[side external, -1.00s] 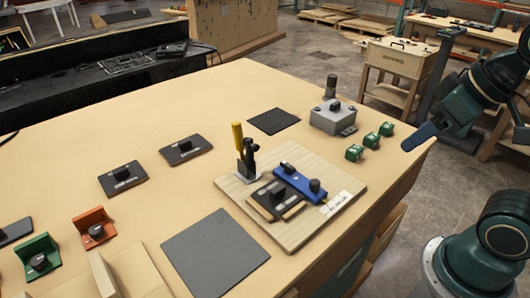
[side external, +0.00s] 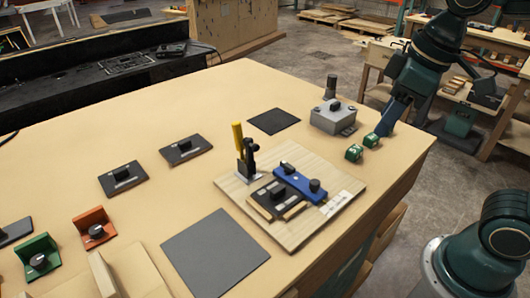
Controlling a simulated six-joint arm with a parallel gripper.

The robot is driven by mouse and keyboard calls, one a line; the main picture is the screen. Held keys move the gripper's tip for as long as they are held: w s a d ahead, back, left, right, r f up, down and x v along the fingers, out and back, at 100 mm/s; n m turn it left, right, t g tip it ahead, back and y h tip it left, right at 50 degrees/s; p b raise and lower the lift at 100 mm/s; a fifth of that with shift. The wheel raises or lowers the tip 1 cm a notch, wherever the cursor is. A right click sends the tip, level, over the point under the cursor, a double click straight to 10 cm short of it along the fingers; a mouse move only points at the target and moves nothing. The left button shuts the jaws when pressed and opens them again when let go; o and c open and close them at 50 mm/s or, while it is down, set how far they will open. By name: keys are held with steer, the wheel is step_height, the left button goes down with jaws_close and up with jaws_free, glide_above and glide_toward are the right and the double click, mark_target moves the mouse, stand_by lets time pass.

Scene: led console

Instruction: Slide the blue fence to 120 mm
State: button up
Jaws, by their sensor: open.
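The blue fence (side external: 296,181) is a blue bar with black knobs. It lies on a light wooden board (side external: 240,202) near the right side of the table, beside a dark block (side external: 268,202). A white label with dark marks (side external: 338,204) is at the board's right; its figures are too small to read. My gripper (side external: 384,128) is open, low over the table's right edge by the green blocks. It is apart from the fence, beyond it to the upper right. Its fingers overlap in this view.
Two small green blocks (side external: 353,153) show; a third spot is hidden by my gripper. A yellow-handled clamp (side external: 238,140) stands upright on the board. A grey box (side external: 333,118) is behind it. A dark grey mat (side external: 215,253) lies at the front.

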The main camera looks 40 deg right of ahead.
mark_target(315, 182)
steer(key=w+a+f+n+g, duration=0.1)
steer(key=w+a+n+g, duration=0.2)
steer(key=w+a+n, duration=0.2)
steer(key=w+a, duration=0.2)
steer(key=shift+w+a, duration=0.2)
steer(key=shift+w, duration=0.2)
steer(key=shift+f, duration=0.2)
steer(key=shift+f, duration=6.8)
jaws_close()
